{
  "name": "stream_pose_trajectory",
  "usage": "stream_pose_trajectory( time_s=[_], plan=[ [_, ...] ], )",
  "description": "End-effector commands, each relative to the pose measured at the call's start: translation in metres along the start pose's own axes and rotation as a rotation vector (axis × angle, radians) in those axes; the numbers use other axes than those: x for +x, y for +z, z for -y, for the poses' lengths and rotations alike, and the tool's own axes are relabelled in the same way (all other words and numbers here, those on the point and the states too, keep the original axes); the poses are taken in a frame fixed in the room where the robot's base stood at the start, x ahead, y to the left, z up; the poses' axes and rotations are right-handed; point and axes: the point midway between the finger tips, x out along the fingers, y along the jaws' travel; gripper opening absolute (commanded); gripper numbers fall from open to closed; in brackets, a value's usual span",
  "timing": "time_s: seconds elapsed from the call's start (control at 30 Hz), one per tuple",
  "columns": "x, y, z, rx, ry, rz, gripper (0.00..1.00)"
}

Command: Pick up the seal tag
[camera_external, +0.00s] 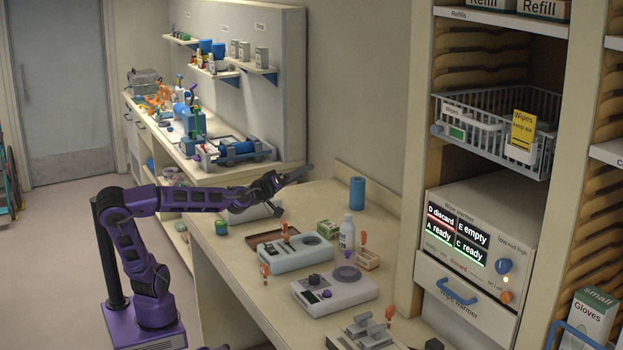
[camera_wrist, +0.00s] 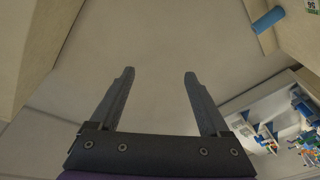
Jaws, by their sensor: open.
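I cannot make out a seal tag for certain in either view. Small orange pieces stand on the counter: one at the left (camera_external: 265,271), one near the white bottle (camera_external: 363,239) and one at the front right (camera_external: 389,313); whether any is the seal tag I cannot tell. My gripper (camera_external: 298,175) is raised above the far part of the counter, pointing right, well away from these pieces. In the wrist view my gripper (camera_wrist: 159,75) has its two dark fingers spread, with nothing between them.
The counter holds a left device (camera_external: 295,254), a front device (camera_external: 335,291), a white bottle (camera_external: 347,232), a brown tray (camera_external: 262,240) and a blue roll (camera_external: 357,192). A tall shelf unit with a wire basket (camera_external: 485,143) and wipe warmer (camera_external: 476,240) stands at right.

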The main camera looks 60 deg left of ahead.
Motion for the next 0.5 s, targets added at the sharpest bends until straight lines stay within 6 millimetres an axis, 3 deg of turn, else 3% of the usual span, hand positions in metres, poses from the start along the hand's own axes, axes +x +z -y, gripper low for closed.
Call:
stream_pose_trajectory(
  time_s=[0.03,0.17,0.3,0.5],
  plan=[
    [0.01,-0.006,0.005,-0.07,-0.033,-0.08,0.8],
    [0.021,-0.021,0.024,-0.25,-0.145,-0.273,0.8],
    [0.027,-0.028,0.063,-0.418,-0.329,-0.405,0.8],
    [0.053,-0.03,0.115,-0.631,-0.577,-0.33,0.8]
  ],
)
